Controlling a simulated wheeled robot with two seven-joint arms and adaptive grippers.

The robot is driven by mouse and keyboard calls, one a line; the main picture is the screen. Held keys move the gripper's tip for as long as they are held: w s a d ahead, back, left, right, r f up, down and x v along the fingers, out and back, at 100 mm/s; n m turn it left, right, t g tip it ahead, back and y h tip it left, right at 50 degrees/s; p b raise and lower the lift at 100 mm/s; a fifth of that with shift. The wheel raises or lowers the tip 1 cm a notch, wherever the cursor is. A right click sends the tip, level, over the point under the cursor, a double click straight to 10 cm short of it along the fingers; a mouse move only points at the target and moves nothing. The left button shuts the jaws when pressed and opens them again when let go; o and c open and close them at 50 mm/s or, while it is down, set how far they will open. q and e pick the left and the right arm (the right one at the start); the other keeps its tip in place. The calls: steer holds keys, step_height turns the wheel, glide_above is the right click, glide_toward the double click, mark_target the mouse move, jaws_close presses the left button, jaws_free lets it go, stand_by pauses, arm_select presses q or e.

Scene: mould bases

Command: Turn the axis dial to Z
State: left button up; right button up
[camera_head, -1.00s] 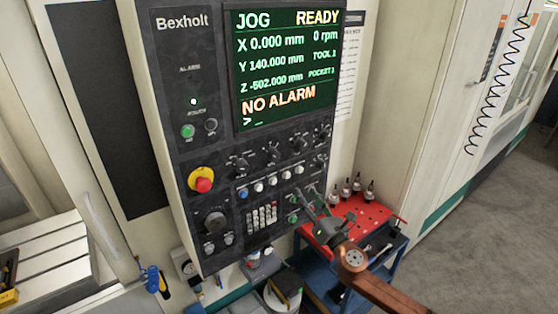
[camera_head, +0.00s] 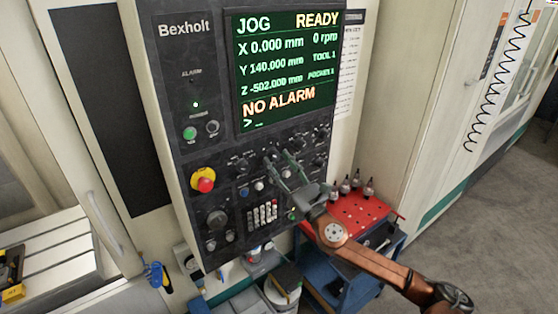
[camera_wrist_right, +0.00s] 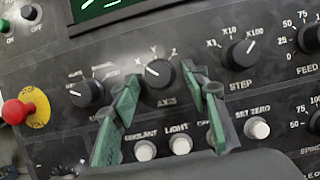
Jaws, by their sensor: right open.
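The axis dial (camera_wrist_right: 158,74) is a round black knob on the dark control panel. Its white mark points up and left, towards the X label, with Y and Z marked further round to the right. My right gripper (camera_wrist_right: 160,80) is open, with its green fingers on either side of the dial; contact cannot be told. In the head view my right gripper (camera_head: 278,161) reaches the panel from the lower right and partly covers the dial. My left gripper is not in view.
The step dial (camera_wrist_right: 240,54) is close right of the right finger, and a mode dial (camera_wrist_right: 87,94) is left of the left finger. White push buttons (camera_wrist_right: 181,144) sit below. A red emergency stop (camera_head: 203,181) is further left. The screen (camera_head: 286,67) reads JOG, READY, NO ALARM.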

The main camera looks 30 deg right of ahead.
steer(key=shift+w, duration=0.1)
steer(key=shift+c, duration=0.4)
jaws_close()
steer(key=shift+r+m, duration=0.1)
steer(key=shift+m, duration=0.2)
steer(key=shift+a+r+m+h+p, duration=0.15)
steer(key=shift+m+h+p, duration=0.45)
steer(key=shift+m+p, duration=0.5)
steer(key=m+g+h+p, duration=0.1)
steer(key=m+h+p, duration=0.1)
steer(key=m+p, duration=0.2)
steer(key=m+g+h+p, duration=0.1)
steer(key=m+h+p, duration=0.1)
steer(key=m+p, duration=0.2)
steer(key=r+m+g+h+p, duration=0.1)
steer(key=m+h+p, duration=0.1)
steer(key=m+p, duration=0.2)
steer(key=shift+a+m+g, duration=0.15)
steer(key=shift+a+m, duration=0.05)
steer(key=shift+m, duration=0.65)
steer(key=shift+a+m+g, duration=0.15)
steer(key=shift+m, duration=0.7)
steer(key=shift+m+g+p, duration=0.5)
steer(key=shift+m+p, duration=0.2)
steer(key=shift+m, duration=0.4)
steer(key=shift+m+g, duration=0.3)
steer(key=shift+m, duration=0.7)
